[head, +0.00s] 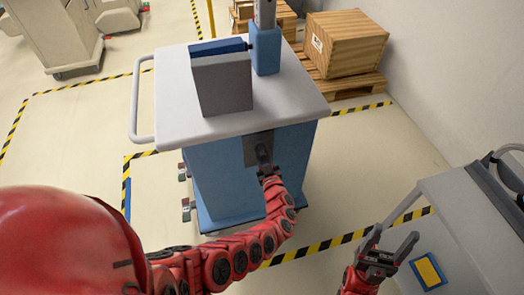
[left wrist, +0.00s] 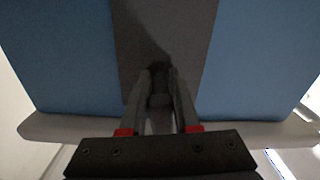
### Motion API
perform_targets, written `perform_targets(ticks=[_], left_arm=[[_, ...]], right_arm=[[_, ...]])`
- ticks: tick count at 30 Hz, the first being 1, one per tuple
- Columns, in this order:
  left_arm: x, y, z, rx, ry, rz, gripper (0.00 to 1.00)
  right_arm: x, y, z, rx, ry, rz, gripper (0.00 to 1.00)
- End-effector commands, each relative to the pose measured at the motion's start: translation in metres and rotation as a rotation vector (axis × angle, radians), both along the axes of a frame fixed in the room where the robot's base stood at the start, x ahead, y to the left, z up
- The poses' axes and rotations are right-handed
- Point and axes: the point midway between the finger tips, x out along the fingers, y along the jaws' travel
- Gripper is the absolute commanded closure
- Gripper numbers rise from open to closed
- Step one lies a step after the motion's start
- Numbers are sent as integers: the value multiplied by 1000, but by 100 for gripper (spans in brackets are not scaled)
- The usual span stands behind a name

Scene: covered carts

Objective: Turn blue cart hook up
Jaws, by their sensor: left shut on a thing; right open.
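The blue cart (head: 215,170) stands in front of me with a pale grey top (head: 290,99). A dark grey plate (head: 252,147) is on its near side, just under the top; the plate also shows in the left wrist view (left wrist: 165,30). The hook (left wrist: 160,86) is a small dark piece on that plate. My left gripper (head: 265,163) is shut on it, with a finger on each side in the left wrist view (left wrist: 160,100). The hook is mostly hidden and dark, so its direction is hard to tell. My right gripper (head: 393,250) is open and empty, at the lower right.
A grey box (head: 222,85) and blue parts (head: 265,50) stand on the cart top. A grey unit (head: 470,215) with a yellow-and-blue panel stands at right. Wooden crates (head: 345,42) and a beige cart (head: 60,30) are behind. Striped tape marks the floor, clear at left.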

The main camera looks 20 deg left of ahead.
Motion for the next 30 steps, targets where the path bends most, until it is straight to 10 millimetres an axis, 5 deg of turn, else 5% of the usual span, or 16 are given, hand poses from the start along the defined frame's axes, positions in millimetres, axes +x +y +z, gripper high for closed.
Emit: perform_targets(ticks=[26,27,30], left_arm=[[-1,1,-1,132,92,1,100],[-1,1,-1,132,92,1,66],[-1,1,-1,132,92,1,48]], right_arm=[[0,0,7,0,0,0,33],[0,0,7,0,0,0,33],[0,0,7,0,0,0,33]])
